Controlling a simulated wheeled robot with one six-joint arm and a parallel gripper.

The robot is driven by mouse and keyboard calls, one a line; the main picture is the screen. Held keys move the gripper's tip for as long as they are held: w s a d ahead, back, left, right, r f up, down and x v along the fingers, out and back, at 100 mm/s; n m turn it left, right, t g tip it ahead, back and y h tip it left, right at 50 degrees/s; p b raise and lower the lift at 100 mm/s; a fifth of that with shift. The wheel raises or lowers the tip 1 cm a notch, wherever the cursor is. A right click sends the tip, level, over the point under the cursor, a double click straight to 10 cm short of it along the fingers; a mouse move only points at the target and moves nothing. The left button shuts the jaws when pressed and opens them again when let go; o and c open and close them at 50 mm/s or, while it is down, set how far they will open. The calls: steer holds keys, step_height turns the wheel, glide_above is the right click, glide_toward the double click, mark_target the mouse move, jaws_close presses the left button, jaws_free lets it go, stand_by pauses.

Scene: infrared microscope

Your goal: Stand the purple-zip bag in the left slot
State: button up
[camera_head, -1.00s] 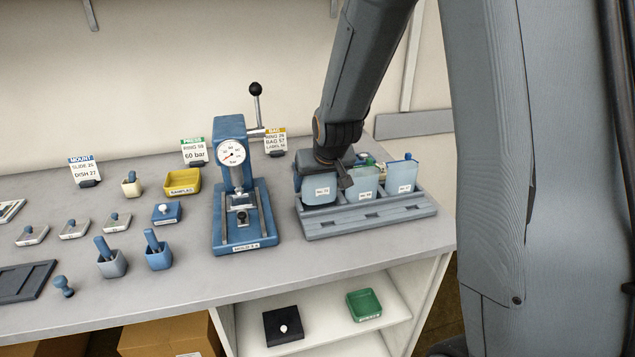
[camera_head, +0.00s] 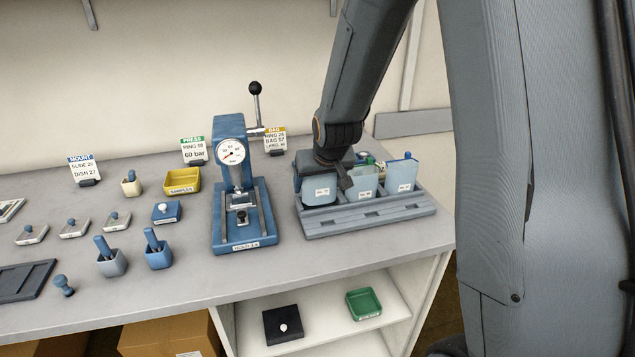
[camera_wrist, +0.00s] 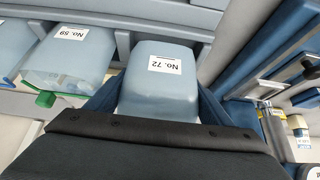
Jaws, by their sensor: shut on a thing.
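My gripper (camera_head: 322,180) is shut on a pale blue bag labelled No. 72 (camera_wrist: 168,85), with one finger on each side of it. In the head view this bag (camera_head: 320,194) stands upright at the left slot of the grey rack (camera_head: 368,217). Its lower edge is at the slot; I cannot tell whether it rests on the bottom. Its zip is hidden behind my gripper, so no purple shows.
A bag labelled No. 59 with a green zip end (camera_wrist: 68,62) stands in the middle slot (camera_head: 363,183). Another bag with a blue zip end (camera_head: 402,177) stands in the right slot. The blue press (camera_head: 243,215) is close on the left. Bench in front is clear.

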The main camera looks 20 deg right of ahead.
steer(key=shift+f, duration=0.35)
steer(key=o, duration=1.1)
steer(key=shift+o, duration=0.6)
step_height(320, 180, up, 8)
steer(key=p, duration=0.6)
steer(key=s+g, duration=0.4)
steer(key=s, duration=1.9)
step_height(320, 180, down, 6)
steer(key=s+g+b, duration=0.1)
steer(key=s+b, duration=0.1)
steer(key=b, duration=0.3)
steer(key=shift+r, duration=0.15)
